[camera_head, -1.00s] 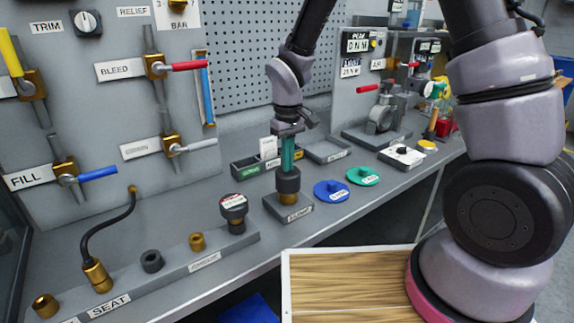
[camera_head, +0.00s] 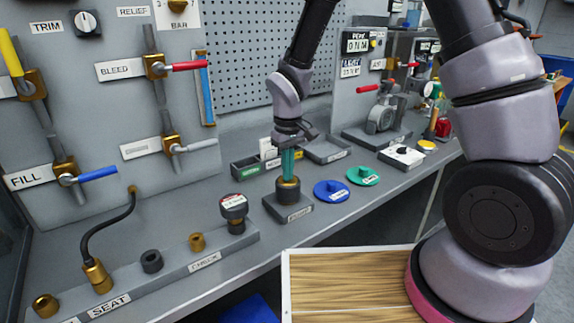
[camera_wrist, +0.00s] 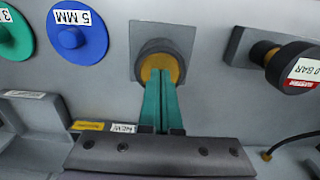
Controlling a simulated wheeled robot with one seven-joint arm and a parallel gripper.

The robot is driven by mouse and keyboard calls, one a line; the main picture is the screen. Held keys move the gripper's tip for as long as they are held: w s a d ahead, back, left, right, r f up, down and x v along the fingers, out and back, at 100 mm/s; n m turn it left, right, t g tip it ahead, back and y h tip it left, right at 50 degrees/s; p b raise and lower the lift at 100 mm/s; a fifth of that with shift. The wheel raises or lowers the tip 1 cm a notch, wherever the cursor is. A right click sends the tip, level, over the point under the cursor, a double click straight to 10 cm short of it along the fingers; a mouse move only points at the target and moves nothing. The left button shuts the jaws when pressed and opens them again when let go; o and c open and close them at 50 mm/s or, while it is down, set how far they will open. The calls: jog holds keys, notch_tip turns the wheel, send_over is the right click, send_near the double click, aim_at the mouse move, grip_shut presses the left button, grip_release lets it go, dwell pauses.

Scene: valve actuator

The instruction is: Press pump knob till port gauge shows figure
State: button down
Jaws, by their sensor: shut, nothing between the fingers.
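My gripper (camera_head: 291,163) points down with its teal fingers shut and empty, over a brass-topped fitting (camera_head: 288,183) with a dark collar (camera_head: 288,195) on a labelled block. In the wrist view, the fingertips (camera_wrist: 158,76) overlap the brass top (camera_wrist: 172,62); I cannot tell whether they touch it. A black round cap with a red-and-white label (camera_head: 234,206) stands on the bench rail to the left. No part is clearly marked as the pump knob.
A blue disc (camera_head: 331,192) and a green disc (camera_head: 363,175) lie right of the block. Several brass and dark fittings stand on the left rail (camera_head: 205,262). Valve handles, red (camera_head: 188,66) and blue (camera_head: 98,174), stick out from the panel. A display (camera_head: 357,45) stands behind.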

jog(key=shift+r, duration=3.2)
